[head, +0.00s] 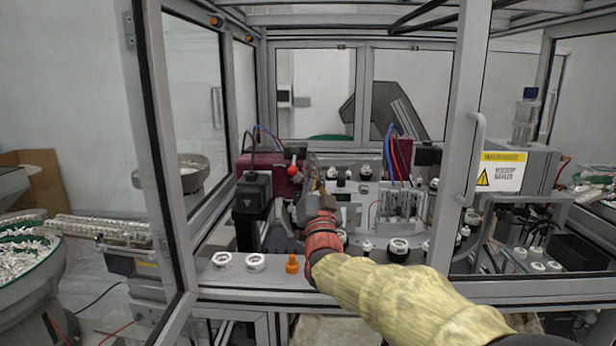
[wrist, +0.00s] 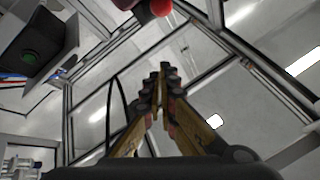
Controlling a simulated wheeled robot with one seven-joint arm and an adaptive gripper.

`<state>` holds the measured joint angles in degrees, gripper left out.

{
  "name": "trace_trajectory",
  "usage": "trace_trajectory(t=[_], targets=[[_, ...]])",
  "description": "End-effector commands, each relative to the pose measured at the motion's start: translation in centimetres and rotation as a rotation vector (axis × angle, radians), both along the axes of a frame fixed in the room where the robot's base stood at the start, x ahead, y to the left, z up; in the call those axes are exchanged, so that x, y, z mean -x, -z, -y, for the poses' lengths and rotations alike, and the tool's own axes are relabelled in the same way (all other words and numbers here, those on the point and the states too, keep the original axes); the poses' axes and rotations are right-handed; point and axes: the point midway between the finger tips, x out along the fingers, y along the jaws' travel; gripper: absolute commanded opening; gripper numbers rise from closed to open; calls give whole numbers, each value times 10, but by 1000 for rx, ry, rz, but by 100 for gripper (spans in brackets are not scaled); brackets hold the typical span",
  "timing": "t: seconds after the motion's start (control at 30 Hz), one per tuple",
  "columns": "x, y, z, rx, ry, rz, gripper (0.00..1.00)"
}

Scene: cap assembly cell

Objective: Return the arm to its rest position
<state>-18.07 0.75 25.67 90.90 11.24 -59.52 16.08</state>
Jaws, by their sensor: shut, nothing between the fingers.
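My arm, in a yellow quilted sleeve with a red wrist, reaches from the lower right of the head view through the open front of the cell. My gripper (head: 322,190) is beyond the red wrist, over the machine inside the cell, partly blending with the parts behind it. In the wrist view my gripper (wrist: 162,72) has its two fingers together, with nothing seen between them. The wrist view looks past the fingers to the frame and panes of the cell.
A black box (head: 253,196) and a red-knobbed lever (head: 293,171) are left of the gripper. Frame posts (head: 462,140) flank the opening. A parts bowl (head: 28,262) is far left.

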Motion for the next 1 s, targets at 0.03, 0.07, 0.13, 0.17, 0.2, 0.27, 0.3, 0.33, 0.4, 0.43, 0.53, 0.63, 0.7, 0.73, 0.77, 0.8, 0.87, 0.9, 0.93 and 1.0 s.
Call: trace_trajectory(t=[0.03, 0.07, 0.13, 0.17, 0.2, 0.27, 0.3, 0.33, 0.4, 0.43, 0.53, 0.63, 0.7, 0.73, 0.77, 0.8, 0.87, 0.9, 0.93, 1.0], targets=[[12, 10, -1, 3, -3, -10, 0], [18, 13, 0, 3, -3, -9, 0], [32, 20, 2, 2, -3, -8, 0], [37, 24, 2, 2, -2, -9, 0], [44, 27, 3, 2, -3, -8, 0], [53, 32, 5, 2, -2, -8, 0], [59, 35, 5, 2, -2, -6, 0], [63, 37, 6, 2, -2, -6, 0], [70, 42, 6, 2, -2, -7, 0], [72, 44, 7, 2, -2, -7, 0], [78, 47, 7, 2, -2, -7, 0], [81, 48, 12, 16, 0, -35, 0], [82, 50, 18, 38, 1, -84, 0], [83, 52, 21, 52, 2, -113, 0], [84, 54, 25, 69, 1, -148, 0], [87, 59, 31, 93, 3, -199, 0], [94, 68, 41, 134, 3, -286, 0], [100, 75, 48, 162, 4, -344, 0], [106, 82, 53, 185, 4, -389, 0], [122, 98, 66, 232, 4, -494, 0]])
